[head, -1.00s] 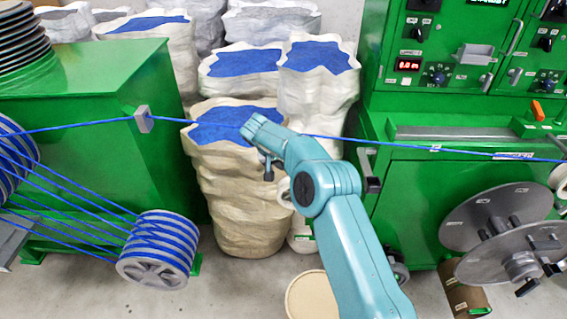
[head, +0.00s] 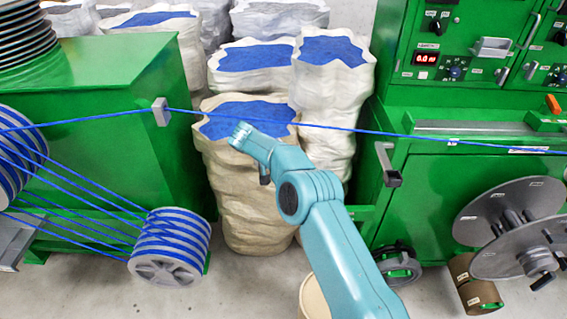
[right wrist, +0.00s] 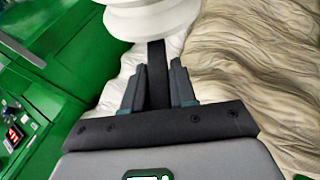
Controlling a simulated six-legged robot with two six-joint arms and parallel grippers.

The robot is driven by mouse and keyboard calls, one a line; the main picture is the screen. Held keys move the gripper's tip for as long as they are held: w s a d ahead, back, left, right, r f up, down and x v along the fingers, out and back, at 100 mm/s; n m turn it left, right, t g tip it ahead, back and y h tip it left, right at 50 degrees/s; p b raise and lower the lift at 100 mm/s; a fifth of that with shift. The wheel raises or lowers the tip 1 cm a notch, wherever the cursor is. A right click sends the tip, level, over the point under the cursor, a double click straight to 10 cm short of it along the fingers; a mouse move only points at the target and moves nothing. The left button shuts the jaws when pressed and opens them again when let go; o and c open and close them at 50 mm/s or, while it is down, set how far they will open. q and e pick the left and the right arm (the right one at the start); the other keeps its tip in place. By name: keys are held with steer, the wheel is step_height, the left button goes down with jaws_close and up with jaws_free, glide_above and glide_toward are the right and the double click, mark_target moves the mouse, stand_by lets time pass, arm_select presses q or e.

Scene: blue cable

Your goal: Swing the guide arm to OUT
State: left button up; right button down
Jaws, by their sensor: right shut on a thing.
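My right arm reaches up from the lower right in the head view; its fingers are hidden there behind the arm. In the right wrist view my right gripper (right wrist: 160,78) is shut on a dark upright bar (right wrist: 157,55), which I take to be part of the guide arm. White stacked discs, like a roller (right wrist: 150,16), sit at the bar's far end. The bar's mount is hidden, and no OUT mark can be read. The blue cable (head: 330,127) runs from a grey guide block (head: 161,112) across to the right machine. My left gripper is not in view.
Blue-filled sacks (head: 250,205) stand between the left green machine (head: 90,75) and the right green machine (head: 425,205). A grey bracket (head: 388,165) juts from the right machine, with grey reel discs (head: 505,212) farther right. A striped cable reel (head: 168,248) stands lower left.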

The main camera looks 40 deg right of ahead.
steer(key=shift+w+a+f, duration=0.1)
steer(key=shift+a+f, duration=0.1)
steer(key=shift+a, duration=0.05)
stand_by(0.3)
steer(key=c, duration=1.1)
jaws_free()
steer(key=shift+o, duration=0.5)
steer(key=shift+w, duration=0.15)
steer(key=shift+r, duration=0.1)
steer(key=shift+a+r, duration=0.1)
steer(key=shift+r, duration=0.05)
steer(key=v, duration=1.5)
steer(key=shift+a+r, duration=0.25)
steer(key=shift+r, duration=0.05)
